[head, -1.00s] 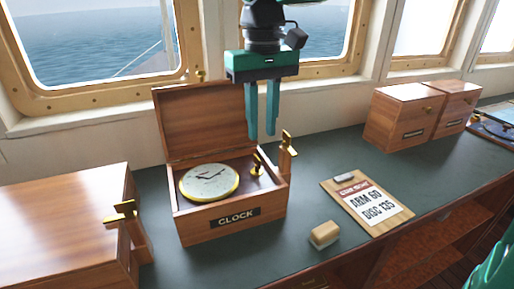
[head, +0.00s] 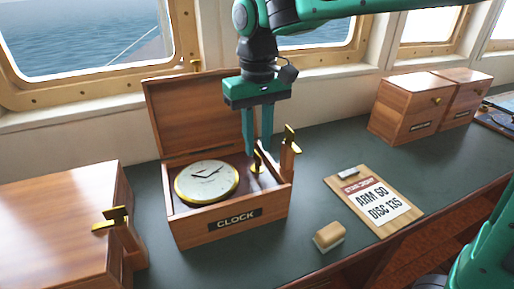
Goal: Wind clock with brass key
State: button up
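The clock (head: 207,182), with a white dial and brass rim, lies face up in an open wooden box (head: 190,232) labelled CLOCK. A small upright brass piece (head: 257,167) stands in the box, right of the dial. A brass key-shaped piece (head: 291,139) sits on a wooden post at the box's right side. Another brass T-shaped piece (head: 110,218) is on a post at the left cabinet. I cannot tell which is the winding key. My gripper (head: 257,152) points down with its fingers apart, just above the small brass piece. Whether it touches that piece is unclear.
The raised lid (head: 195,115) stands behind my gripper. A clipboard (head: 374,203) reading ARM 60, DISC 135 and a wooden block (head: 329,236) lie to the right. Two wooden boxes (head: 405,108) stand at the back right. A large wooden cabinet (head: 60,215) fills the left.

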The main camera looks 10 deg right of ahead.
aim_at(258, 161)
jog(key=shift+f, duration=1.25)
jog(key=shift+c, duration=0.6)
grip_shut()
jog(key=shift+n, duration=0.3)
jog(key=n, duration=0.3)
jog(key=shift+n, duration=0.4)
jog(key=n, duration=0.5)
jog(key=shift+d, duration=0.1)
jog(key=n, duration=0.6)
jog(key=shift+w+r+n, duration=0.1)
jog(key=shift+n, duration=0.2)
